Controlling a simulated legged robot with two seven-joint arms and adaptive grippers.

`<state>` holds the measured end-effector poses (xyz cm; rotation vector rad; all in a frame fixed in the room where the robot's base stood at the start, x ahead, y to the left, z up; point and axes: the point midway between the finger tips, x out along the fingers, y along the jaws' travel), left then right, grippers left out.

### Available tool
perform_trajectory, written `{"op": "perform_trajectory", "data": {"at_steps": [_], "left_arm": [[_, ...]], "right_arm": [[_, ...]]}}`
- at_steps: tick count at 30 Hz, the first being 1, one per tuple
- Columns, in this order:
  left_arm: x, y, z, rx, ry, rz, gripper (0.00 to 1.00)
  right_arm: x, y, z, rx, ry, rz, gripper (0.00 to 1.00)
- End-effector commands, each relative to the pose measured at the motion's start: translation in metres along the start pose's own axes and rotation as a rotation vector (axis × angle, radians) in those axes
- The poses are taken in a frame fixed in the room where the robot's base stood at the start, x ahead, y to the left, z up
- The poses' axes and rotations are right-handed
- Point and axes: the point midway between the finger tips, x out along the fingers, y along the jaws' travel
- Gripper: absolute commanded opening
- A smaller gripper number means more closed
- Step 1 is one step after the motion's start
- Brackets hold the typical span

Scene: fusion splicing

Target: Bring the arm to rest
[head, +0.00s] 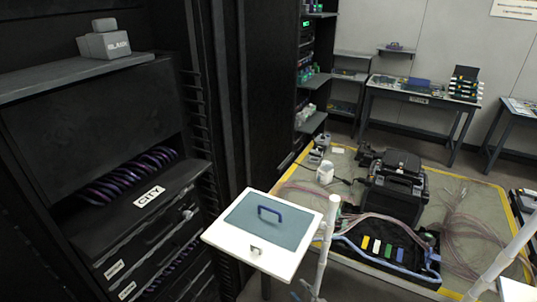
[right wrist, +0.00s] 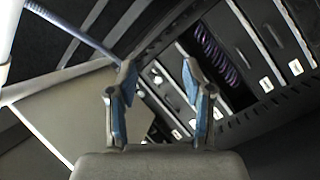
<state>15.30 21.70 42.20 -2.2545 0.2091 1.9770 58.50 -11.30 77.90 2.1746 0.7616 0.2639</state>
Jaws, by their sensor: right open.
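My right gripper (right wrist: 155,56) is open in the right wrist view, with its two blue-padded fingers apart and nothing between them. My left gripper is not in view.
A black rack (head: 90,120) with labelled drawers fills the left. A mat-topped bench (head: 345,165) holds a black splicing machine (head: 395,185), a black tray (head: 350,262) with coloured pieces, and loose fibres (head: 470,225). Further tables stand behind. Dark floor lies between rack and bench.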

Motion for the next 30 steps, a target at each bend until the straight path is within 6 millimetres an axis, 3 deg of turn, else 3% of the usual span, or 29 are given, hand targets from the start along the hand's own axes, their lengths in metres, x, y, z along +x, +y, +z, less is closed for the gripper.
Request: {"op": "perform_trajectory", "data": {"at_steps": [1,3,6,9,13,18,21,24,30], "left_arm": [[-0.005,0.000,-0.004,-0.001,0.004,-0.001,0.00],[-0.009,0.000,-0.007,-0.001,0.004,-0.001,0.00],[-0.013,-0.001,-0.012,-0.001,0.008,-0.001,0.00],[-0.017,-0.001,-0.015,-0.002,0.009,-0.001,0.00],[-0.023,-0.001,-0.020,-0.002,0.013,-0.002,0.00],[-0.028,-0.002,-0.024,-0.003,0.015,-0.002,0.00],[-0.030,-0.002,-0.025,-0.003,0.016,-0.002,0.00],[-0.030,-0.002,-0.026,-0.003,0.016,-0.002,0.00],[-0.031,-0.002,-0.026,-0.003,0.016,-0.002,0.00]], "right_arm": [[-0.024,-0.028,0.032,0.133,-0.153,0.054,0.51],[-0.055,-0.060,0.070,0.266,-0.340,0.095,0.51],[-0.106,-0.114,0.110,0.429,-0.583,0.103,0.51],[-0.163,-0.173,0.134,0.572,-0.807,0.073,0.51],[-0.238,-0.249,0.142,0.742,-1.065,-0.006,0.51],[-0.320,-0.327,0.125,0.917,-1.310,-0.130,0.51],[-0.349,-0.353,0.112,0.982,-1.392,-0.186,0.51],[-0.364,-0.367,0.105,1.017,-1.435,-0.217,0.51],[-0.369,-0.370,0.102,1.026,-1.448,-0.228,0.51]]}}
